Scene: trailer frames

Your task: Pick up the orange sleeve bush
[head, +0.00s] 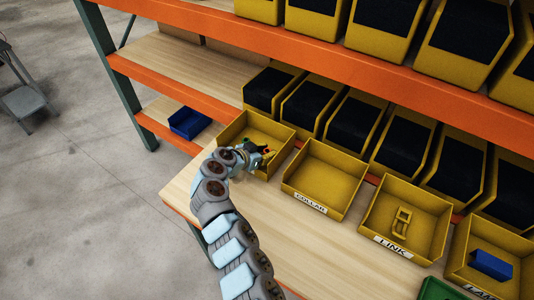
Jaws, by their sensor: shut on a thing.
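My gripper (262,156) is inside the leftmost yellow bin (282,138) of the front row, at the end of my arm. It is shut on a small orange-red piece, the orange sleeve bush (268,152), which shows at its fingertips. The piece is tiny in this view and partly hidden by the gripper, so its shape is not clear. A small green part (246,142) shows beside the gripper in the same bin. My gripper and wrist hide the bin's near side and any label there.
To the right stand an empty bin labelled COLLAR (325,175), a LINK bin (410,215) with a yellow part, and a bin with a blue block (491,265). Dark-filled yellow bins stand behind, below an orange shelf beam (335,72). A blue bin (189,122) sits left.

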